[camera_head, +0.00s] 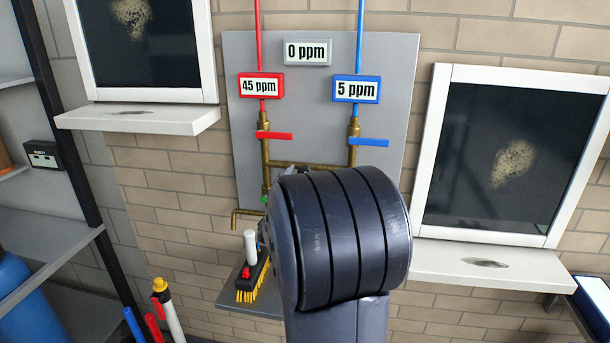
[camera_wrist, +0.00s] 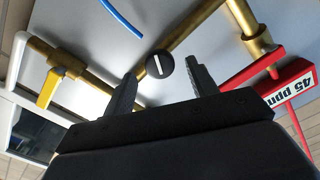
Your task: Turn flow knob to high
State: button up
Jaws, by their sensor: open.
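A round black knob (camera_wrist: 160,63) with a white pointer line sits against the brass piping in the wrist view. Its pointer lies nearly upright in that picture, leaning slightly. No scale or high mark is readable around it. My gripper (camera_wrist: 163,75) is open, with one finger on each side of the knob and visible gaps to both. Whether the fingertips reach as deep as the knob cannot be told. In the head view my arm hides the knob and the fingers.
A red lever (camera_head: 274,136) and blue lever (camera_head: 368,142) sit on brass pipes before a grey panel (camera_head: 310,80). Displays read 0 ppm (camera_head: 307,52), 45 ppm (camera_head: 260,86) and 5 ppm (camera_head: 357,90). A yellow lever (camera_wrist: 49,88) is near the left finger. A brush (camera_head: 252,275) stands below.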

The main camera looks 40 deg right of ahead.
aim_at(306, 170)
jog(key=v, duration=0.5)
jog(key=shift+w+d, duration=0.1)
jog(key=p+x, duration=0.1)
jog(key=x, duration=0.9)
jog(key=shift+w+d, duration=0.15)
jog(key=shift+d, duration=0.1)
